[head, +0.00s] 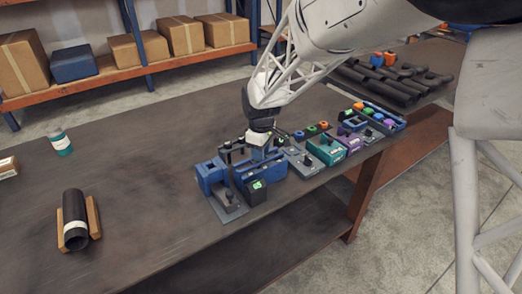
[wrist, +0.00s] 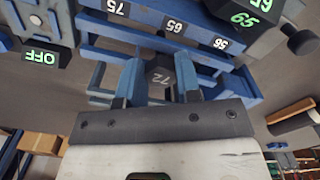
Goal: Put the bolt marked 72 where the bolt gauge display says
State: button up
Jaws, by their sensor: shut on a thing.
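The bolt marked 72 (wrist: 160,72) is between the fingers of my gripper (wrist: 155,90), its dark head facing the wrist camera. In the head view my gripper (head: 258,143) is low over the blue rack (head: 262,176), and the bolt is hidden there. In the wrist view the rack (wrist: 135,48) lies just beyond the fingertips, with white labels that look like 75, 65 and 56. Another black display (wrist: 42,57) at the left reads OFF. I cannot tell whether the bolt touches the rack.
Teal and purple boxes (head: 327,150) and small coloured parts line the bench to the right. A black pipe (head: 75,220) rests in a wooden cradle at the left. The bench between is clear.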

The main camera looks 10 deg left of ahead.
jog(key=shift+f, duration=0.25)
dwell(0.3)
jog(key=o, duration=1.5)
jog(key=shift+r, duration=0.15)
jog(key=shift+r, duration=3.35)
